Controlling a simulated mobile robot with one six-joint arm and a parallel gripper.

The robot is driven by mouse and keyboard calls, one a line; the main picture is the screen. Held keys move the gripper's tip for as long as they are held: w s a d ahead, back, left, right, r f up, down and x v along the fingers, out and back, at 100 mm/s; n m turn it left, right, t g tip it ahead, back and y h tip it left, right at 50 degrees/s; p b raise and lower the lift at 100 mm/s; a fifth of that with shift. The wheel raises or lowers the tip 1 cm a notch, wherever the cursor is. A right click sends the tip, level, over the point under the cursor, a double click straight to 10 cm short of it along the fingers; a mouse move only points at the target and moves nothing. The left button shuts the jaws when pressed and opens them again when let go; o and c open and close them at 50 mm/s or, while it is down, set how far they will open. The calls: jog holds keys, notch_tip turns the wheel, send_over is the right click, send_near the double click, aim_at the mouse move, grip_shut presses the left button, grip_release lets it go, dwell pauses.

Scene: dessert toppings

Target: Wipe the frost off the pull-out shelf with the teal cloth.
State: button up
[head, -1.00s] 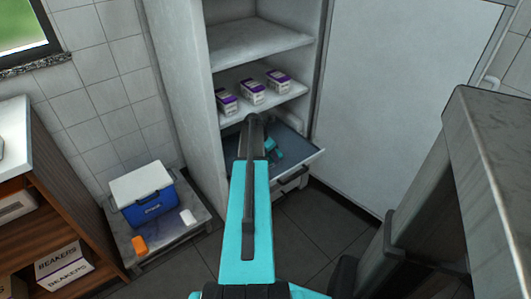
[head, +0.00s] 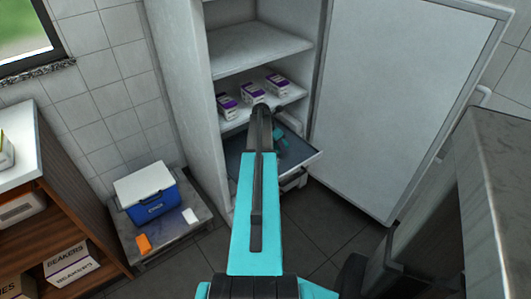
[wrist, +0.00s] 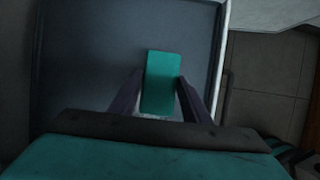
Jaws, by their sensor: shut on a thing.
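The pull-out shelf (head: 300,158) is a dark blue-grey tray with a pale rim, drawn out low in the open white freezer. In the wrist view its flat floor (wrist: 90,70) fills much of the picture. The teal cloth (wrist: 162,72) is a small block between the fingers of my gripper (wrist: 160,92), which is shut on it. The cloth is over the shelf floor; I cannot tell whether it touches. A small pale patch (wrist: 150,117), perhaps frost, shows at the cloth's near end. My arm hides part of the shelf in the head view.
Purple-and-white boxes (head: 253,93) stand on the freezer shelf just above. The open freezer door (head: 395,100) is to the right. A blue cooler (head: 153,206), an orange item (head: 143,243) and a white item (head: 190,216) sit on a low table at left.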

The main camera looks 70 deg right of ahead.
jog(key=shift+r+p, duration=0.7)
jog(key=shift+r, duration=0.6)
jog(key=shift+a, duration=0.1)
